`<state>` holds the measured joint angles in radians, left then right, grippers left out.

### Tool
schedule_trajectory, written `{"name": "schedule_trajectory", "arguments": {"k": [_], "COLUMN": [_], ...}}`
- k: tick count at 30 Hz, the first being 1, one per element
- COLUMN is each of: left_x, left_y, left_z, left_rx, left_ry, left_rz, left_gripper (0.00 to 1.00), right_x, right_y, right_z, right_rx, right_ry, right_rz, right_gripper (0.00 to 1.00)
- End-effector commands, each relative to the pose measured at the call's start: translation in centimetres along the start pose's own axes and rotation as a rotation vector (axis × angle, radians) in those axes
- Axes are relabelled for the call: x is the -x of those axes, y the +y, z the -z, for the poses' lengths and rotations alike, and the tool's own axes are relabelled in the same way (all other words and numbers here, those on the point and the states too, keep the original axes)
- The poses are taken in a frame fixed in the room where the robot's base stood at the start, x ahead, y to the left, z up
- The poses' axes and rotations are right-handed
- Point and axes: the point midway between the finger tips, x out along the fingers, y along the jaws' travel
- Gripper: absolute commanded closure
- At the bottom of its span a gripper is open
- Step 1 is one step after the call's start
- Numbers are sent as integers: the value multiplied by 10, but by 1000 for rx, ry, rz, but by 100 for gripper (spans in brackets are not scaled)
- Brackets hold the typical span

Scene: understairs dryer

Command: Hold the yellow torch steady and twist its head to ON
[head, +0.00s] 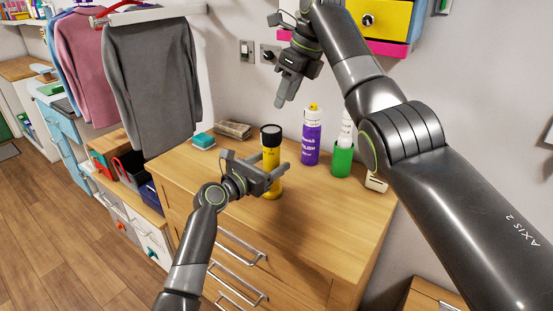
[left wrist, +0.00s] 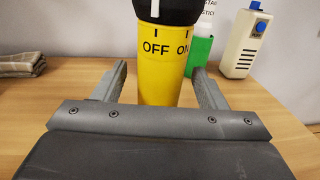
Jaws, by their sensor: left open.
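The yellow torch (head: 272,183) with a black head (head: 271,131) stands upright on the wooden dresser top. In the left wrist view the torch body (left wrist: 161,75) shows OFF and ON printed below the black head (left wrist: 168,10), with short marks above the words. My left gripper (head: 280,172) is open at the torch's body; in its wrist view the two fingers (left wrist: 158,85) stand on either side of the torch with gaps. My right gripper (head: 279,103) hangs above and behind the torch, near the wall; I cannot tell whether its fingers are apart.
A purple bottle (head: 311,140), a green container (head: 342,160) and a small cream device (head: 376,182) stand right of the torch. A folded cloth (head: 233,130) and a teal sponge (head: 203,141) lie to its left. The dresser's front top (head: 310,235) is clear.

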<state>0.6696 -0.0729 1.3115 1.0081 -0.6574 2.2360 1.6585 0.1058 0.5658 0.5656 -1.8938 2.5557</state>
Motion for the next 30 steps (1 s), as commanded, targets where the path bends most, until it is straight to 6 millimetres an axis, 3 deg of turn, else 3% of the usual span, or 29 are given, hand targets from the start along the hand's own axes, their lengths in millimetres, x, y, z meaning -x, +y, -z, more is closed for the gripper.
{"name": "schedule_trajectory", "arguments": {"k": [9,20,30], "left_x": [-26,-29,-28], "left_y": [0,0,0], "left_z": [0,0,0], "left_rx": [0,0,0], "left_ry": [-1,-1,-1], "left_rz": [0,0,0], "left_gripper": [34,34,78], "right_x": [0,0,0], "right_y": [0,0,0], "right_z": [0,0,0], "right_rx": [0,0,0], "right_ry": [0,0,0], "right_rz": [0,0,0], "right_gripper": [64,64,64]}}
